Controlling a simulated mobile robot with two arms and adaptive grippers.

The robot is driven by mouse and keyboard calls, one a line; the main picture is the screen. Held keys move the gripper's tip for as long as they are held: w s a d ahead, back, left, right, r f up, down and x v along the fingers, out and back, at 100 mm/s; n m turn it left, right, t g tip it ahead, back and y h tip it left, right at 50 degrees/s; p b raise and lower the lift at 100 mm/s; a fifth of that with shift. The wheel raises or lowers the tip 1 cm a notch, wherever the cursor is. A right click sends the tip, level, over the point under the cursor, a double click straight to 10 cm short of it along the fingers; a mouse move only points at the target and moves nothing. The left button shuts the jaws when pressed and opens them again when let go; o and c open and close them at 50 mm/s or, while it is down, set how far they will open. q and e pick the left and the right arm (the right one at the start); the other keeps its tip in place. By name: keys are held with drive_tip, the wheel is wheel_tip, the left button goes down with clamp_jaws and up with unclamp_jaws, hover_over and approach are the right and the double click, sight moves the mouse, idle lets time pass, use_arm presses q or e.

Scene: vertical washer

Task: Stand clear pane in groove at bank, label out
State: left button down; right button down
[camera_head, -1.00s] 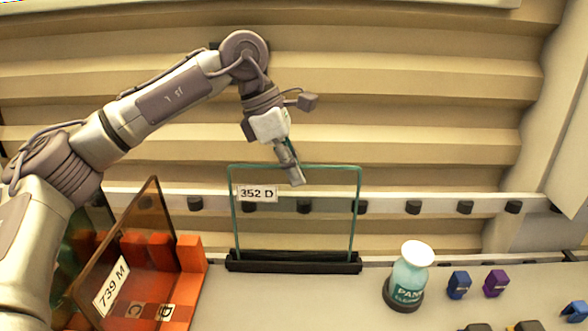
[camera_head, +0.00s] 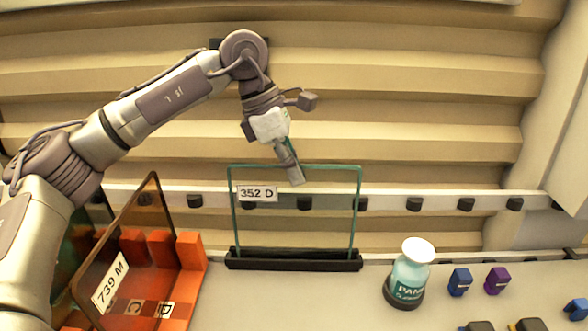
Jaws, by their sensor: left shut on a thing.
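The clear pane (camera_head: 295,215) has green edges and a white label reading "352 D" (camera_head: 257,193) at its upper left, facing me. It stands upright, with its lower edge at the black grooved bar (camera_head: 293,261) on the bench. I cannot tell how deep the edge sits in the groove. My left gripper (camera_head: 295,176) comes down from above and is shut on the pane's top edge near the middle. My right gripper is not in view.
An orange rack (camera_head: 190,262) at the left holds an amber pane (camera_head: 125,250) labelled "739 M". A pane cleaner bottle (camera_head: 410,275) stands right of the bar. Blue (camera_head: 459,282) and purple (camera_head: 497,281) blocks lie farther right. A rail with black pads runs behind.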

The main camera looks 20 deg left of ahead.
use_arm(q)
drive_tip(key=shift+w, duration=0.25)
idle(0.4)
drive_tip(key=c, duration=1.2)
unclamp_jaws()
drive_tip(key=shift+c, duration=0.2)
drive_tip(key=v, duration=1.2)
